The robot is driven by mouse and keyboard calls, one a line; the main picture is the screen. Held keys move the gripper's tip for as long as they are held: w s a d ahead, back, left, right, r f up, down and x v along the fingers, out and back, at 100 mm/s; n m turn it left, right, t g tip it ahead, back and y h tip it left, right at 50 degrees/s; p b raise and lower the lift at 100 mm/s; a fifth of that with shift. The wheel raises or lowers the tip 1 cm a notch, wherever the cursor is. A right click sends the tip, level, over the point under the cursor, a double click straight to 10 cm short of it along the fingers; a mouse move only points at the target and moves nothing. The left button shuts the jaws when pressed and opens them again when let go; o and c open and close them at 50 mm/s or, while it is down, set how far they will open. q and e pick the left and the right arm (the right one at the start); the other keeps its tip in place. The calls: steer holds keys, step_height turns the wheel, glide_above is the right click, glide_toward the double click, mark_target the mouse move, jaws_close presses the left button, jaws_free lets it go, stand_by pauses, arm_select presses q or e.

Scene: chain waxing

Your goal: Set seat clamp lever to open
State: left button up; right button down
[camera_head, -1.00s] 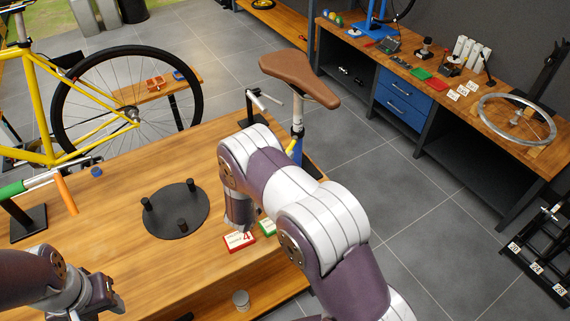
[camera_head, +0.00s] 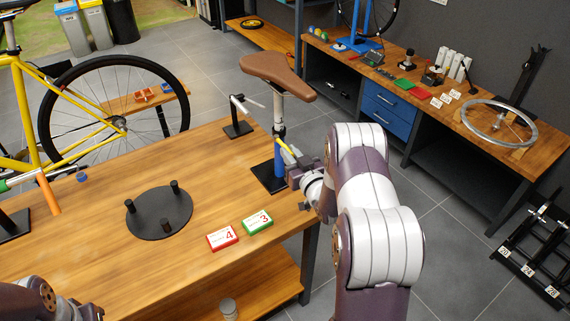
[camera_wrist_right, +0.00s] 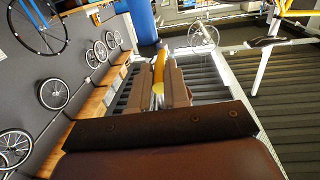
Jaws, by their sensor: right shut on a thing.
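The seat clamp lever (camera_head: 286,146) is a small yellow bar at the blue upright tube (camera_head: 278,160), below the brown saddle (camera_head: 278,73) and its silver post (camera_head: 279,112). My right gripper (camera_head: 291,164) is beside the tube, coming from the right. In the right wrist view the fingers (camera_wrist_right: 162,90) are closed around the yellow lever (camera_wrist_right: 159,68), with the blue tube (camera_wrist_right: 142,20) just beyond. The lever's exact angle is hard to tell. My left arm shows only at the bottom left corner, its gripper mostly cut off.
The wooden bench (camera_head: 110,230) carries a round black plate with pegs (camera_head: 160,211), a red box (camera_head: 222,236), a green box (camera_head: 257,222) and a black stand (camera_head: 238,128). A yellow bicycle (camera_head: 25,120) stands at the left.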

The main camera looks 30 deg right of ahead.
steer(key=n+y, duration=0.1)
steer(key=d+n+y+b, duration=0.1)
steer(key=y, duration=0.1)
steer(key=d+n+y+b, duration=0.1)
steer(key=y, duration=0.1)
steer(key=shift+w+d+g, duration=0.15)
steer(key=shift+w+g, duration=0.05)
steer(key=shift+g, duration=0.1)
steer(key=shift+r, duration=0.1)
steer(key=c, duration=1.1)
jaws_free()
